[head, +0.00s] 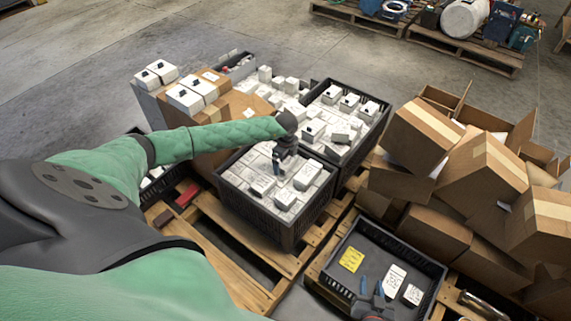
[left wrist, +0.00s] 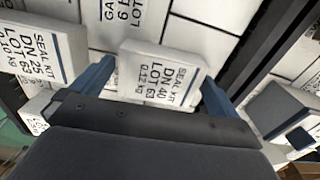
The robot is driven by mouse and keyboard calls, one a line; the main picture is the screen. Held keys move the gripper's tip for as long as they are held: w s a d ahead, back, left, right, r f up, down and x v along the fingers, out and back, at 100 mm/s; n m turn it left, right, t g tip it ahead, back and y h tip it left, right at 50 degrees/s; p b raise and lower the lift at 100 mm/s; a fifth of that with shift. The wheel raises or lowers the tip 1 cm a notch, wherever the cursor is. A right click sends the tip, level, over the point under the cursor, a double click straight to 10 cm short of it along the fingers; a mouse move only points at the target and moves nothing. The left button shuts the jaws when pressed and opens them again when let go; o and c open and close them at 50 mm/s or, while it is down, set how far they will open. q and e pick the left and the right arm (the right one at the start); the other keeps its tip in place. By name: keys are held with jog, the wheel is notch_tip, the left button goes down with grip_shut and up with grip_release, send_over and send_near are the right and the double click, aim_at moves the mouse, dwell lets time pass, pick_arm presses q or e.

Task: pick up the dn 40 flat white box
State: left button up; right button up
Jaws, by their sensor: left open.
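The flat white box (left wrist: 160,75), printed "SEAL KIT DN 40 LOT 63 0.12 kg", lies on other white boxes in the left wrist view. My left gripper (left wrist: 155,88) is open, with one blue finger on each side of this box. I cannot tell whether the fingers touch it. In the head view my left gripper (head: 278,165) points down into the near black crate (head: 284,228) of white boxes and hides the DN 40 box. My right gripper (head: 371,288) is at the bottom, over the dark tray, with its blue fingers apart and nothing between them.
A white box (left wrist: 42,50) marked DN 25 lies close by the left finger. Another black crate (head: 376,128) of white boxes stands behind. Cardboard boxes (head: 480,170) are piled at right.

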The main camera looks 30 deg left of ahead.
pick_arm(q)
jog(key=shift+f, duration=0.15)
jog(key=c, duration=0.9)
jog(key=shift+c, duration=0.2)
